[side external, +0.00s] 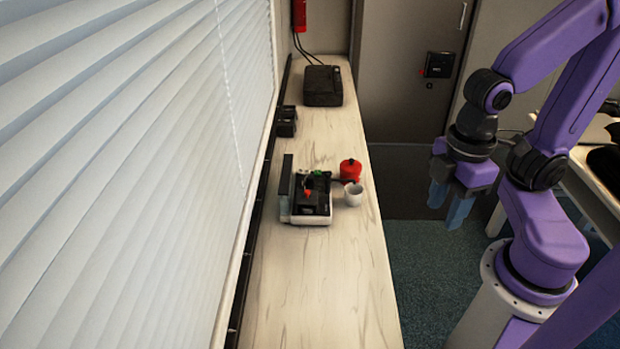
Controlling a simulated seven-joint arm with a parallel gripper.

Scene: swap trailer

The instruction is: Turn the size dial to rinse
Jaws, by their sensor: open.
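A small machine with a black top and a white base (314,219) stands on the wooden counter; small red and green parts show on its top. The size dial cannot be told apart at this distance, and its setting cannot be read. My gripper (450,208) is open and empty, pointing down. In the picture it is right of the counter, over the floor, well apart from the machine.
A white cup (353,195) and a red pot (350,169) stand just right of the machine. A black case (322,86) lies at the far end of the counter (318,290). Window blinds (120,150) run along the left. The counter's near part is clear.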

